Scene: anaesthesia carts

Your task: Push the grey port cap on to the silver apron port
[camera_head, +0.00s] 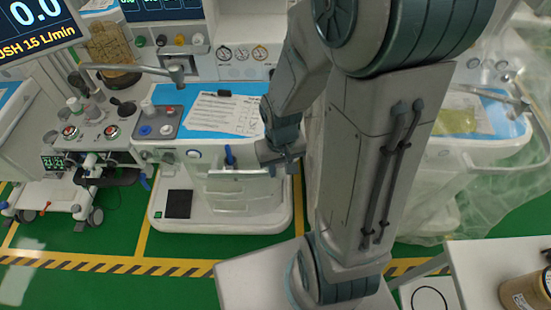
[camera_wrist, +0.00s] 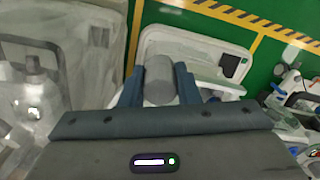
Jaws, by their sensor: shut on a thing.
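My gripper (camera_wrist: 158,88) is shut on a grey cylinder, the grey port cap (camera_wrist: 159,76), which sits between its two blue-grey fingers in the wrist view. In the head view my gripper (camera_head: 281,163) is in front of the middle cart's (camera_head: 245,198) front face, near its right side. The cap cannot be made out clearly there. I cannot pick out the silver apron port with certainty in either view; my gripper and the cap may cover it. Whether the cap touches the cart cannot be told.
A pale rail (camera_head: 238,172) and a blue handle (camera_head: 229,155) are on the cart's front, left of my gripper. A paper sheet (camera_head: 222,113) lies on its blue top. A plastic-draped cart (camera_head: 485,145) stands at right. Green floor (camera_head: 120,225) is open at front left.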

